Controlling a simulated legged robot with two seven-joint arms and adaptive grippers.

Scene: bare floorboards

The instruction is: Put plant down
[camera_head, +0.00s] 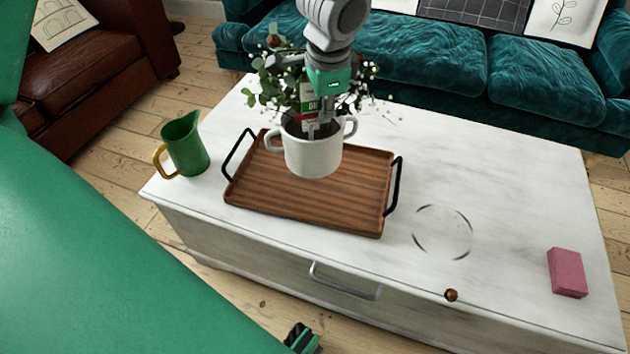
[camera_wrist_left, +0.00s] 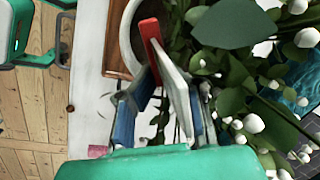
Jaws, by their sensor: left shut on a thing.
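The potted plant, a white two-handled pot (camera_head: 313,158) with green leaves and small white flowers, is upright over the wooden tray (camera_head: 300,205). I cannot tell whether its base touches the tray. A red and white label-like piece (camera_head: 308,98) shows beside the fingers.
A broken dark ring marks clear tabletop right of the tray. A teal sofa (camera_head: 440,70) stands behind.

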